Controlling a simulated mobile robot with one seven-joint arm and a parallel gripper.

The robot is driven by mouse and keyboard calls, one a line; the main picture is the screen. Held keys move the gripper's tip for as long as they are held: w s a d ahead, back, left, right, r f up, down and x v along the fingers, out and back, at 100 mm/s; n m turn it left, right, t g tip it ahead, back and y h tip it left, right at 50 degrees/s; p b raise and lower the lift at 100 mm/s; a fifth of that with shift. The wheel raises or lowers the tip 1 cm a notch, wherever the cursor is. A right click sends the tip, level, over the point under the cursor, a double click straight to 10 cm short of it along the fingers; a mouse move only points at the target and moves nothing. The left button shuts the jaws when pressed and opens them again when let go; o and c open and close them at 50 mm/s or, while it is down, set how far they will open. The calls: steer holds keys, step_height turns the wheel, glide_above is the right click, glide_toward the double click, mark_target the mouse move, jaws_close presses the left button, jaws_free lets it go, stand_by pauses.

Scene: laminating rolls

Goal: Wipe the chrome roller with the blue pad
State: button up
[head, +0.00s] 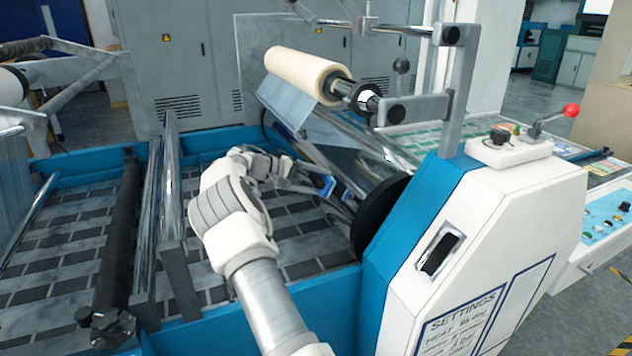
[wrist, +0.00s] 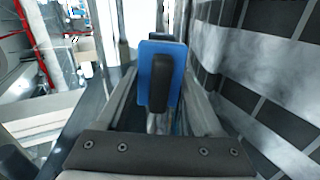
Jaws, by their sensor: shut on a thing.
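The blue pad (wrist: 176,53) is upright in the wrist view, with a dark handle (wrist: 160,82) on its near side. My gripper (wrist: 161,108) is shut on the pad, one finger on each side. In the head view the pad (head: 328,186) is a small blue patch at the end of my arm, beside the right-hand machine. A chrome roller (head: 347,132) slants there below the cream roll. The pad is close to the rollers; I cannot tell whether it touches one. Its far face is hidden.
A cream roll (head: 300,75) sits above on a bracket. A black disc (head: 381,215) and the white and blue machine housing (head: 480,240) stand right of my arm.

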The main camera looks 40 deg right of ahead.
mark_target(326, 188)
steer(key=shift+b+x, duration=0.3)
steer(key=shift+x, duration=0.65)
steer(key=shift+s, duration=0.1)
steer(key=shift+s+a+f+b, duration=0.15)
steer(key=shift+s+b, duration=0.1)
steer(key=shift+b, duration=0.3)
steer(key=shift+s+a+b, duration=0.15)
steer(key=shift+s+b, duration=0.35)
steer(key=shift+s, duration=0.1)
steer(key=shift+s+a+b, duration=0.15)
steer(key=shift+s+b, duration=0.35)
steer(key=shift+s, duration=0.05)
steer(key=shift+s+a, duration=0.1)
steer(key=shift+s, duration=0.3)
steer(key=shift+b, duration=0.3)
